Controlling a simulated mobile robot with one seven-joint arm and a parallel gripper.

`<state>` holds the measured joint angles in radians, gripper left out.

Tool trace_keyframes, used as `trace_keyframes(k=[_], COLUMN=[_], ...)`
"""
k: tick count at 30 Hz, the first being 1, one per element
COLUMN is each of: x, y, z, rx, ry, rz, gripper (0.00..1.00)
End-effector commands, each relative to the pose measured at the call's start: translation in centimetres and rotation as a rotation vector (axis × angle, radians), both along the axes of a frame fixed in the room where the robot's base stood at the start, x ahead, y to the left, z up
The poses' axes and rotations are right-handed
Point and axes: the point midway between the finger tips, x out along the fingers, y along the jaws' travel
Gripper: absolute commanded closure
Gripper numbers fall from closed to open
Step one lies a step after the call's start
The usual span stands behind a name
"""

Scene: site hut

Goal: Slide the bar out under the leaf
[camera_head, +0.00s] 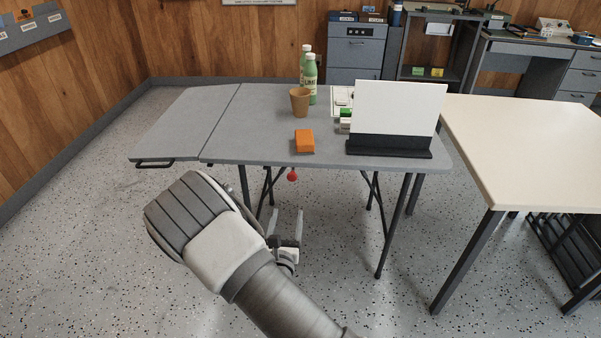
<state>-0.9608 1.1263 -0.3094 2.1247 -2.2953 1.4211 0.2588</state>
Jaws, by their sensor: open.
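The grey folding table (265,145) has a hinged leaf (180,120) on its left side. The leaf looks raised, roughly in line with the top or slightly sloped. A dark handle (154,164) is on the leaf's front edge. A red knob (292,175) shows just below the table's front edge. It may be the end of the bar; the rest of any bar is hidden under the top. My gripper (286,216) is open and empty, below and in front of the red knob in the picture, apart from it.
On the table stand green bottles (310,82), a brown cup (299,102), an orange box (304,141) and a white panel in a dark base (389,146). A cream table (530,150) stands close on the right. The floor at left is clear.

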Motion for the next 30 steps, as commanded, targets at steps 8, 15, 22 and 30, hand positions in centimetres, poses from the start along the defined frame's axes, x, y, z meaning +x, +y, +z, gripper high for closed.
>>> trace_keyframes(k=[8,15,22,30], x=[2.3,7.5,12.5,16.4], y=[0.3,0.1,-0.1,-0.2], z=[-0.6,-0.7,-0.7,-0.6], rx=[-0.008,-0.007,-0.008,-0.009], ry=[0.001,0.001,0.0,0.002], rz=[0.019,0.018,0.018,0.019], gripper=[0.33,0.33,0.33,0.33])
